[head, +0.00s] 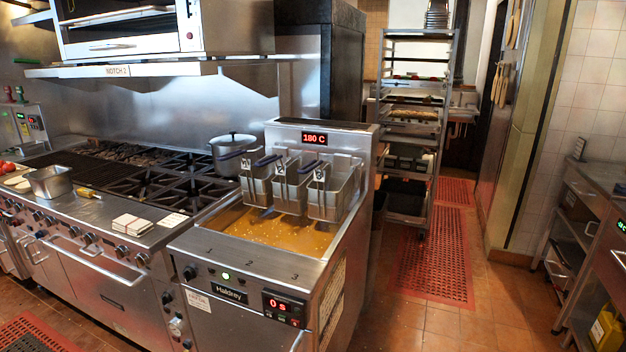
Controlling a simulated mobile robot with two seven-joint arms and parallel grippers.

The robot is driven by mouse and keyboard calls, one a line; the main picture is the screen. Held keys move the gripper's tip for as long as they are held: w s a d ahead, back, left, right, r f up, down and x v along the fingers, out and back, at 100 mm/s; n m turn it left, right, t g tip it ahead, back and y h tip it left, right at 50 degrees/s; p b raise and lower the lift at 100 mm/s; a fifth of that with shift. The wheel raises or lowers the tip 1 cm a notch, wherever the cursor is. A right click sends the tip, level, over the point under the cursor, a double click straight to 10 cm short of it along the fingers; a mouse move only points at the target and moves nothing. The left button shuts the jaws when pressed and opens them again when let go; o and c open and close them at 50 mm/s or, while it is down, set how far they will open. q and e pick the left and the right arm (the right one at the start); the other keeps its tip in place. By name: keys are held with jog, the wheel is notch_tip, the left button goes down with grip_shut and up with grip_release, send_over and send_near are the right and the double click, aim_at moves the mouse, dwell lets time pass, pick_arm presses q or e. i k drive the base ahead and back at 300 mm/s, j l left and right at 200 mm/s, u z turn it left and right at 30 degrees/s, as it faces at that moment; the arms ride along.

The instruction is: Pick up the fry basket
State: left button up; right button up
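Three metal fry baskets hang side by side at the back of the fryer (205,263), above its brown oil (275,232). The left fry basket (257,186), the middle fry basket (289,191) and the right fry basket (333,197) carry small white number tags. Dark blue handles stick out from them toward the front left. I cannot see clearly whether anything is in the baskets. Neither of my grippers is in view, and nothing touches the baskets.
A range (110,215) with burners and a grey pot (233,150) adjoins the fryer on the left. A tall tray rack (413,140) stands behind right. A red floor mat (435,260) lies in the open aisle, with a steel counter (590,200) at far right.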

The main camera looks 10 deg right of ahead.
aim_at(290, 190)
jog(key=i+l+u, duration=0.3)
jog(key=i+l, duration=0.15)
jog(key=i+l+u, duration=0.15)
jog(key=l, duration=0.25)
jog(key=i+l+u, duration=0.3)
jog(key=l, duration=0.4)
jog(key=i+l+u, duration=0.3)
jog(key=l, duration=0.45)
jog(key=i, duration=0.05)
